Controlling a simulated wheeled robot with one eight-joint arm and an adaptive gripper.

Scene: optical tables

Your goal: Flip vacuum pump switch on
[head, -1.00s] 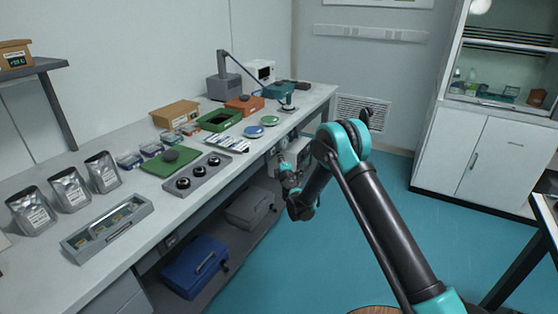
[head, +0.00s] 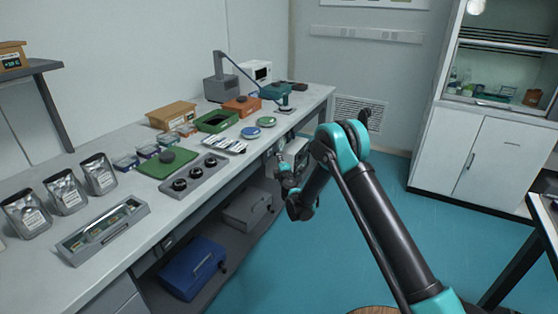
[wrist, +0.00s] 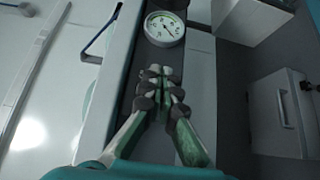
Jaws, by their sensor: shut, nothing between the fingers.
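My gripper (head: 281,160) is at the front edge of the bench, toward its far end, in the head view. In the wrist view my gripper (wrist: 161,82) is shut, its dark fingertip pads together with nothing between them. A round white pressure gauge (wrist: 165,29) with a dark needle sits on that front, just beyond the fingertips. I cannot make out the pump switch in either view; the fingers may cover it. I cannot tell whether the fingertips touch the panel.
The bench (head: 128,239) holds pouches, trays and tools. A blue case (head: 194,268) and a grey case (head: 247,208) are on the shelf below. Pale boxes show beside the gripper in the wrist view. The blue floor (head: 280,270) right of the bench is clear.

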